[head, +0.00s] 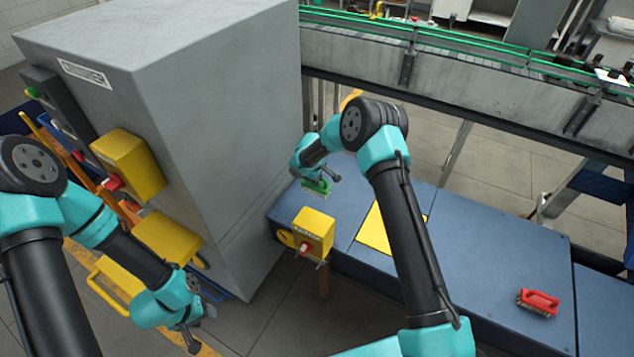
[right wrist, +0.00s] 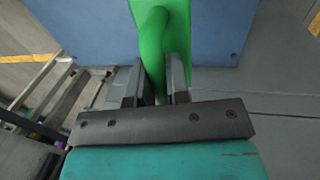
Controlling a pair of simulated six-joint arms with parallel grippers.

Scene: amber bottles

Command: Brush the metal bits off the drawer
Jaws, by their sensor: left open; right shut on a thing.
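A green brush (head: 316,188) is held by its handle in my right gripper (head: 322,175), above the far left part of the blue bench beside the grey machine. In the right wrist view the green handle (right wrist: 165,40) sits between the two fingers (right wrist: 158,85), over the blue surface. My left gripper (head: 196,335) is open and empty, low in front of the machine. A yellow open-looking drawer or box (head: 168,238) juts from the machine's left face, partly behind my left arm. I cannot make out any metal bits.
A red brush (head: 539,303) lies on the right part of the blue bench (head: 485,245). A yellow control box (head: 314,232) stands at the bench's front edge. The tall grey machine (head: 215,110) blocks the left middle. A conveyor (head: 470,80) runs behind.

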